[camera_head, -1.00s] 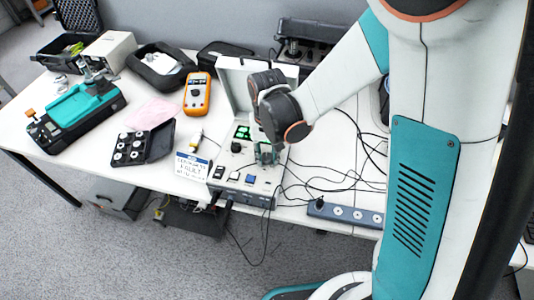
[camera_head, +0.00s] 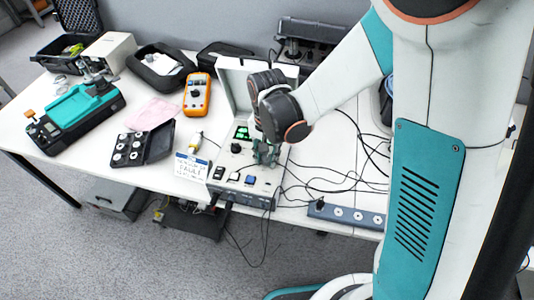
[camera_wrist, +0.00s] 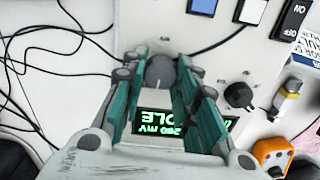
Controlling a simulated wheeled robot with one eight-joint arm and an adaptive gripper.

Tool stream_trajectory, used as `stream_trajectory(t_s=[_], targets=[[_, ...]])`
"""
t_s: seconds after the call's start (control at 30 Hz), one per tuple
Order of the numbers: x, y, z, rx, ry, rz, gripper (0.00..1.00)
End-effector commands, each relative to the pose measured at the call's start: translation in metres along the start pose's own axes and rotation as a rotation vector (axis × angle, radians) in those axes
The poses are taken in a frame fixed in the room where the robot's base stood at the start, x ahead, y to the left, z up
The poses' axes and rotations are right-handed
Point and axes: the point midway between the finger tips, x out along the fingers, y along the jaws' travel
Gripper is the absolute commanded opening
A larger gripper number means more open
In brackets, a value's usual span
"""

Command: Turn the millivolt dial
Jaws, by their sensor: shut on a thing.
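The millivolt dial (camera_wrist: 160,72) is a round grey knob on the pale panel of the calibrator box (camera_head: 262,192), beside a green-lit display. My gripper (camera_wrist: 161,58) points down at the panel, with its teal fingers closed on both sides of the dial. The display (camera_wrist: 186,126) is upside down in the wrist view and partly hidden by a finger; "mV" can be read on it. In the head view my gripper (camera_head: 266,154) is over the right part of the panel and hides the dial.
A second black knob (camera_wrist: 238,95) is on the panel to the right in the wrist view. A blue button (camera_wrist: 205,5) and black switch (camera_wrist: 292,14) are also there. The raised lid (camera_head: 232,88) stands behind the box. Black cables (camera_head: 335,182) lie to its right.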

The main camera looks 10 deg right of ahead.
Motion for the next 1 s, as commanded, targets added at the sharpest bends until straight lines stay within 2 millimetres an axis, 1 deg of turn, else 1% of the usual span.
stream_trajectory(t_s=[0.2, 0.23, 0.27, 0.3, 0.33, 0.63, 0.73, 0.87, 1.0], targets=[[0.000, 0.000, 0.001, -0.001, -0.001, 0.000, 0.04], [0.000, 0.000, 0.001, -0.001, -0.001, 0.000, 0.30], [0.000, 0.000, 0.001, -0.001, -0.001, 0.000, 0.37], [0.000, 0.000, 0.001, -0.001, -0.001, 0.000, 0.46], [0.000, 0.000, 0.000, -0.001, -0.001, 0.000, 0.49], [0.000, 0.000, 0.000, -0.001, 0.000, 0.000, 0.49], [-0.004, 0.000, 0.000, -0.001, 0.000, 0.000, 0.49], [-0.018, 0.000, 0.000, -0.001, 0.000, 0.000, 0.49], [-0.040, 0.000, 0.000, -0.001, 0.000, 0.000, 0.49]])
